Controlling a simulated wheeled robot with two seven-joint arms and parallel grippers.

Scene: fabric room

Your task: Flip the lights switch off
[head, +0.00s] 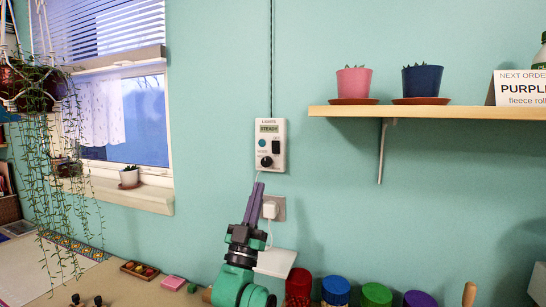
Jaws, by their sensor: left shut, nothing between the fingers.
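A white lights control box (270,145) labelled "LIGHTS" hangs on the teal wall, with a small display (269,128) reading "STEADY". Below the display are a blue round button (262,143), a black rocker switch (276,147) at the right, and a black knob (266,161) at the lower left. My left gripper (257,186) is shut and empty, pointing up, with its purple fingertips just below the box in the picture. Whether the tips touch the wall or box I cannot tell. My right gripper is not in view.
A white plug (269,209) sits in a wall socket right beside my left fingers. A wooden shelf (440,112) with two potted plants juts out at the right. Coloured rolls or jars (335,290) stand on the table below. A window and hanging plant (40,95) are at the left.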

